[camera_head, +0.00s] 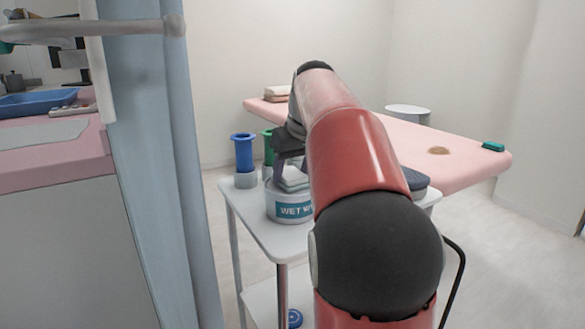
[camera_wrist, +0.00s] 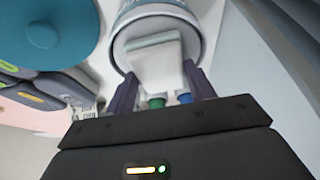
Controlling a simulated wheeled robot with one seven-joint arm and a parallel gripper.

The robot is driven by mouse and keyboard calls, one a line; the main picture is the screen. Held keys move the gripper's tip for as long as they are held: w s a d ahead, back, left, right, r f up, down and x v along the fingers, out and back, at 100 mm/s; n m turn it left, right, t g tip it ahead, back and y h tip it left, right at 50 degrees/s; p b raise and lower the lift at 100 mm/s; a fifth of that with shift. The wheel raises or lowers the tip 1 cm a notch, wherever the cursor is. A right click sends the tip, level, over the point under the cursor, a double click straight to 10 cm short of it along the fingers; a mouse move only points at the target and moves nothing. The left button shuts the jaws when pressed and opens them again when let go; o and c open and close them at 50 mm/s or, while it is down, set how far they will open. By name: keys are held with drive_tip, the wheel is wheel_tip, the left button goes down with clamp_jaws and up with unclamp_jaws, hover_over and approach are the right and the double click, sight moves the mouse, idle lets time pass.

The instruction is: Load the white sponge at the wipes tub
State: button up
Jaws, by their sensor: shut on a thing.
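The white wipes tub (camera_head: 287,205), labelled "WET W…" before my arm cuts off the word, stands on a small white trolley. My gripper (camera_head: 290,163) points down at the tub, its fingers shut on the white sponge (camera_head: 293,179). The sponge shows just at the tub's mouth, partly hidden by the fingers and arm. In the wrist view the sponge (camera_wrist: 155,62) lies between the two dark fingers of my gripper (camera_wrist: 162,84), overlapping the tub's round rim (camera_wrist: 128,28). I cannot tell whether the sponge touches the tub.
A dark item (camera_head: 415,181) sits right of my arm. A pink treatment bed (camera_head: 455,148) lies behind; a blue curtain (camera_head: 158,170) hangs left.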

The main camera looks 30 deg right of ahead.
sight(293, 174)
drive_tip(key=shift+f, duration=0.2)
wheel_tip(293, 174, up, 7)
drive_tip(key=p, duration=0.7)
drive_tip(key=shift+r, duration=0.2)
drive_tip(key=shift+f, duration=0.1)
idle(0.6)
